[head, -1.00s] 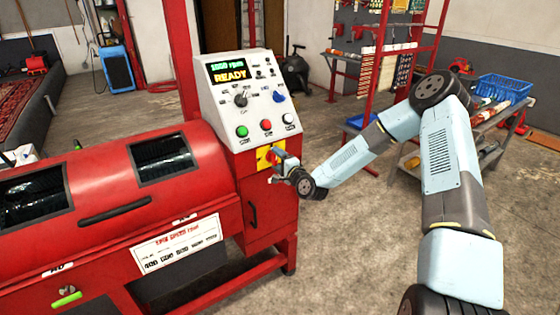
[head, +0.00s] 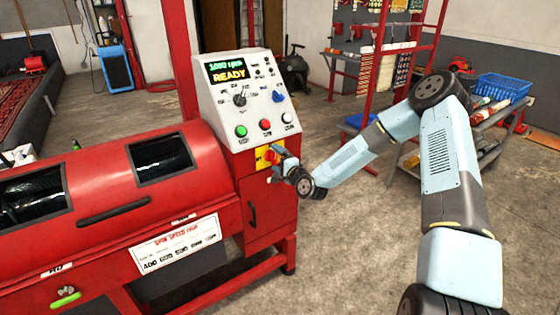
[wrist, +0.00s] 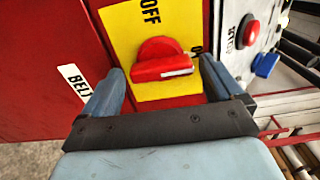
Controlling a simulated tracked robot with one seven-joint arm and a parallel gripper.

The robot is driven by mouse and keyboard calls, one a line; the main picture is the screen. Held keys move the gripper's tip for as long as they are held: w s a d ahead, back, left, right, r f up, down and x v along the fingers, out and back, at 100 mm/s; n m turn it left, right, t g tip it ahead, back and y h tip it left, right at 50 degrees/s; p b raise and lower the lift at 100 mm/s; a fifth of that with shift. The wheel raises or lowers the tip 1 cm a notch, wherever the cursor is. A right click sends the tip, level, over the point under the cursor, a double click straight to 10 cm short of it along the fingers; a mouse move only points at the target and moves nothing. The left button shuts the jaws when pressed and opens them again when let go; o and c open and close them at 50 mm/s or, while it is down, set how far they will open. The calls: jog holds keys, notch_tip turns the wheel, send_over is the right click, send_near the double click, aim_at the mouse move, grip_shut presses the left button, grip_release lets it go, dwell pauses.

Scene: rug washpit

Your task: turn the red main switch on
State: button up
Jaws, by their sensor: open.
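The red main switch (wrist: 160,62) sits on a yellow plate (wrist: 125,35) on the red machine. In the wrist view its handle lies crosswise, its white-marked end pointing right, to a label mostly hidden behind a finger. The OFF label is at the top, away from that end. My gripper (wrist: 162,68) is open, one finger on each side of the handle, with visible gaps. In the head view my gripper (head: 281,158) is at the yellow plate (head: 262,158) and covers much of the switch.
Above the switch is the control panel (head: 224,100) with knobs, buttons and a display (head: 227,71) reading READY. The red drum machine (head: 120,185) fills the left. A rack (head: 385,75) and a cart with a blue basket (head: 503,87) stand behind my arm. The floor between is clear.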

jog(key=v, duration=1.3)
jog(key=shift+s+d, duration=0.25)
jog(key=shift+s, duration=0.05)
jog(key=s+d+r+n+g+h, duration=0.45)
jog(key=s+d+r, duration=0.2)
jog(key=r, duration=0.35)
jog(key=s+d+r+n+g+h, duration=0.3)
jog(key=s+d+r+n+h, duration=0.3)
jog(key=r, duration=0.4)
jog(key=s+d+r, duration=0.1)
jog(key=s+r, duration=0.3)
jog(key=s, duration=0.3)
jog(key=s+d+r+g, duration=0.1)
jog(key=s+d+r, duration=0.1)
jog(key=s+r, duration=0.2)
jog(key=s+d+r+g, duration=0.1)
jog(key=s+r, duration=0.3)
jog(key=s, duration=0.7)
jog(key=shift+d+r+n, duration=0.25)
jog(key=shift+d+n, duration=0.05)
jog(key=shift+n, duration=0.15)
jog(key=shift+s+y, duration=0.1)
jog(key=shift+y, duration=0.15)
